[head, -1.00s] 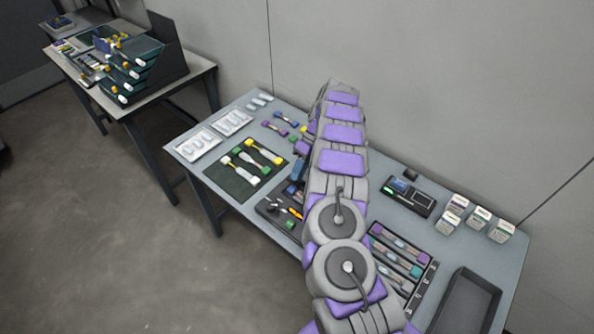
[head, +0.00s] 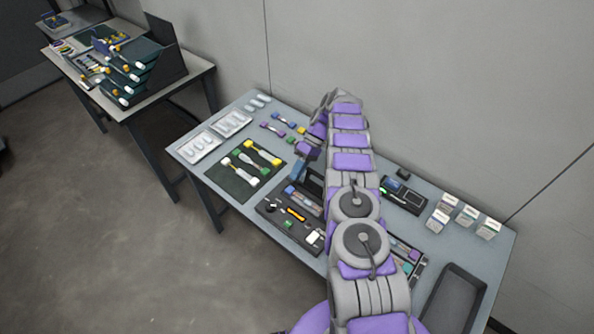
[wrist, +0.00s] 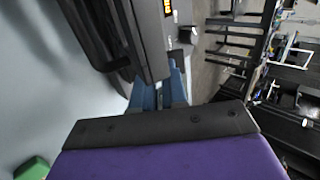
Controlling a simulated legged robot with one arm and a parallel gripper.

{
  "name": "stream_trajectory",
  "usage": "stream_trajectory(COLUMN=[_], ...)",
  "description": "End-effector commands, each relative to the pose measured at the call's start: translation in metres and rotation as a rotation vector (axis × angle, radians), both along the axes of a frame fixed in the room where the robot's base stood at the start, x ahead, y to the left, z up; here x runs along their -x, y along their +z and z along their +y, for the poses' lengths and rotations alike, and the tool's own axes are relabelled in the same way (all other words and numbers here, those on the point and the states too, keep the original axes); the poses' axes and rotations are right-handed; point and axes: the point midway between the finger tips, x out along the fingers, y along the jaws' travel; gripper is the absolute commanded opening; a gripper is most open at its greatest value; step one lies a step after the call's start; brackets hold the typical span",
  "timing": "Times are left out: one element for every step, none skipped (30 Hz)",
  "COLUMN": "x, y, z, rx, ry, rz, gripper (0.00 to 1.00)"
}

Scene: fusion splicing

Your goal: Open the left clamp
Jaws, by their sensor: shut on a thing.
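In the wrist view the blue part (wrist: 174,90) shows beyond the black edge of my purple gripper jaw (wrist: 160,125). My gripper is shut on this blue part, though the contact is mostly hidden. I cannot tell surely whether it is the left clamp. A dark grey body (wrist: 146,42) with a yellow label rises right behind it in the wrist view.
A dark green mat (head: 240,180) with connectors lies left of the splicer. White trays (head: 200,147) sit at the bench's left end. A small black device (head: 404,194), white boxes (head: 460,214) and an empty dark tray (head: 455,305) are to the right. A second table (head: 150,95) stands far left.

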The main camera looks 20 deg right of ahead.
Motion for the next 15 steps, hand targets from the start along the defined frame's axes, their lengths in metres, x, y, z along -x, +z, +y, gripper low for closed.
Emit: stream_trajectory(x=[-0.0007,-0.0006,-0.0006,-0.0006,-0.0006,-0.0006,-0.0006,-0.0007,-0.0006,-0.0005,-0.0005,-0.0004,-0.0003,-0.0001,0.0002], y=[-0.0007,-0.0007,-0.0008,-0.0008,-0.0008,-0.0008,-0.0008,-0.0009,-0.0008,-0.0008,-0.0008,-0.0007,-0.0006,-0.0005,-0.0003], z=[-0.0017,-0.0017,-0.0017,-0.0017,-0.0017,-0.0017,-0.0017,-0.0018,-0.0017,-0.0018,-0.0017,-0.0015,-0.0014,-0.0013,-0.0012], rx=[0.002,0.002,0.002,0.002,0.002,0.002,0.002,0.003,0.002,0.002,0.002,0.002,0.002,0.002,0.001], ry=[-0.004,-0.004,-0.004,-0.004,-0.004,-0.004,-0.004,-0.004,-0.004,-0.004,-0.003,-0.003,-0.003,-0.003,-0.002], rz=[-0.002,-0.002,-0.002,-0.002,-0.002,-0.002,-0.002,-0.003,-0.002,-0.002,-0.002,-0.002,-0.002,-0.001,-0.002], gripper=[0.0,0.0,0.0,0.0,0.0,0.0,0.0,0.0,0.14,0.17,0.2,0.24,0.27,0.3,0.34])
